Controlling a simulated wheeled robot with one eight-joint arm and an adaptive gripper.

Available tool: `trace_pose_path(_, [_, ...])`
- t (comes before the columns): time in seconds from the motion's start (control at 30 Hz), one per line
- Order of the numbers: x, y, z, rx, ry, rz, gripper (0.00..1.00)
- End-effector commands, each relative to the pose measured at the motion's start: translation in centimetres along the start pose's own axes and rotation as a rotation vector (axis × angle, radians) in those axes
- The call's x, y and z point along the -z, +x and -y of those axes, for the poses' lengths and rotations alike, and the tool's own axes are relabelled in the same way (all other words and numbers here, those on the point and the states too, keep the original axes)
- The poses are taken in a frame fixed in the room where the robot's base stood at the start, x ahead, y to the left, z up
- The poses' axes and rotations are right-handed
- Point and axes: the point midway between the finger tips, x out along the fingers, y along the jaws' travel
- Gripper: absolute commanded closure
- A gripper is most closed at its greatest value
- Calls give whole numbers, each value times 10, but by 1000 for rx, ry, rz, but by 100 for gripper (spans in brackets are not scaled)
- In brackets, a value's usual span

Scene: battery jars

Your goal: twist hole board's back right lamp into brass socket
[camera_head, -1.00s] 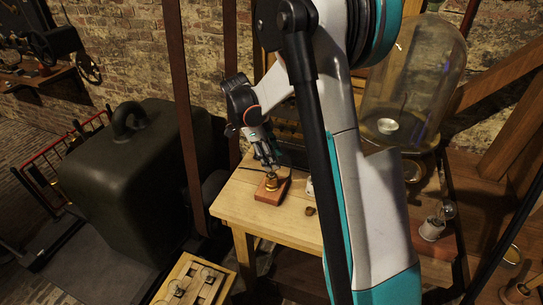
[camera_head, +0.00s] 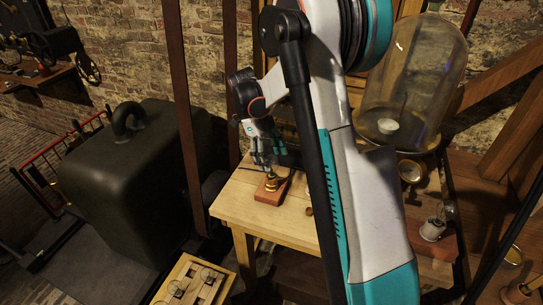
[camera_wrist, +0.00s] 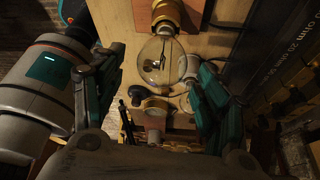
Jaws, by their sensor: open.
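The clear glass lamp (camera_wrist: 160,62) is in the wrist view, its base end at the brass socket (camera_wrist: 178,14). I cannot tell whether its thread is fully seated. The socket (camera_head: 271,183) stands on a reddish wooden block (camera_head: 268,196) on the table. My gripper (camera_head: 261,160) is just above the socket; in the wrist view my gripper (camera_wrist: 158,72) is open, with a finger on each side of the lamp. Gaps show between glass and fingers. The hole board (camera_head: 216,287), with round glass lamps, is low in the head view, cut off by the frame.
The pale wooden table (camera_head: 237,204) has free room left of the block. A glass bell jar (camera_head: 425,75) stands at the back right. A small bulb in a white holder (camera_head: 433,229) stands at right. A dark green case (camera_head: 130,165) is at left. My arm hides the table's right part.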

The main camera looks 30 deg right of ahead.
Motion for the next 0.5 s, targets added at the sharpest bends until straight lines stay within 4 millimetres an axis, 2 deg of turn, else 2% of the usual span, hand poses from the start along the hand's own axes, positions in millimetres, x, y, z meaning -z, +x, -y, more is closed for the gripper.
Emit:
trace_pose_path(0.13, [0, -5, 0, 0, -1, 0, 33])
trace_pose_path(0.23, [0, -16, 0, 0, -1, 0, 33])
trace_pose_path(0.5, [0, -70, 0, 0, -1, 0, 33])
